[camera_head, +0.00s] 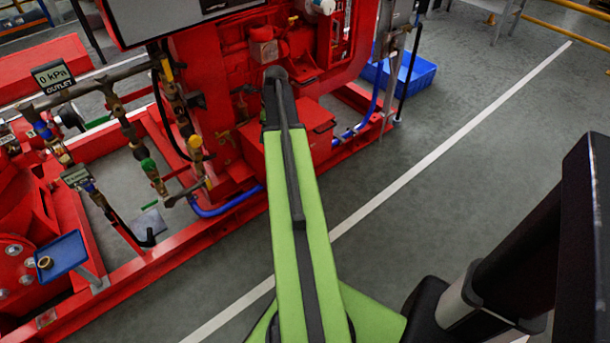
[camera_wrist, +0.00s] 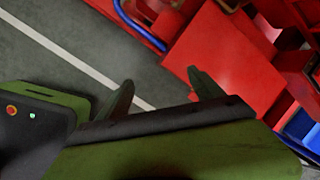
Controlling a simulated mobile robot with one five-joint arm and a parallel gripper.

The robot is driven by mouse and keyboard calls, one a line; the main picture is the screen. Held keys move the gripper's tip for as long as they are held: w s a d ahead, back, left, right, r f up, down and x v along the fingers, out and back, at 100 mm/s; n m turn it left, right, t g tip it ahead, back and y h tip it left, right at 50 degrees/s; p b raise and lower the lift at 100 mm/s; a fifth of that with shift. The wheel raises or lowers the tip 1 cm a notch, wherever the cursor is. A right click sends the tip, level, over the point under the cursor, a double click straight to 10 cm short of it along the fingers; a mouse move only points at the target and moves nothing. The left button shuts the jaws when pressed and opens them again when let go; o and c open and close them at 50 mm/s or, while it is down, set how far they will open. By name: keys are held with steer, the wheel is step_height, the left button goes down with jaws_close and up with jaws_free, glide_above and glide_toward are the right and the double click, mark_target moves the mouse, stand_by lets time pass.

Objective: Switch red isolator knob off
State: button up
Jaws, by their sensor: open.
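I cannot pick out the red isolator knob in either view. The red diesel pumpset (camera_head: 220,75) fills the upper left of the head view, and my arm reaches over its near side. My gripper (camera_wrist: 160,76) shows in the wrist view with two dark fingers spread apart and nothing between them. Beyond the fingers are the grey floor and a red box (camera_wrist: 225,60) on the pumpset. In the head view my gripper is hidden beyond the end of the arm. A grey-framed panel (camera_head: 160,18) is cut off at the top edge of the head view.
Brass pipework (camera_head: 135,130) and an outlet display reading 0 kPa (camera_head: 52,77) stand at left. A blue tray (camera_head: 68,248) holds a brass ring (camera_head: 45,262). A blue crate (camera_head: 418,74) sits on the floor behind the pumpset. The floor (camera_head: 480,150) at right is largely clear.

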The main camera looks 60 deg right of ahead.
steer(key=s+d+f+m+b, duration=0.2)
steer(key=s+d+f+m, duration=0.15)
steer(key=d, duration=0.25)
steer(key=s+d+f+m+t+h+b, duration=0.1)
steer(key=s+d+f+m+b, duration=0.15)
steer(key=s+d, duration=0.2)
steer(key=s+d+f+m+b, duration=0.2)
steer(key=s+d+f+m, duration=0.15)
steer(key=d, duration=0.25)
steer(key=b+x, duration=1)
steer(key=x, duration=0.1)
steer(key=d+b+x, duration=0.1)
steer(key=b+x, duration=0.5)
steer(key=shift+s, duration=0.2)
steer(key=shift+r, duration=0.15)
steer(key=shift+c, duration=0.2)
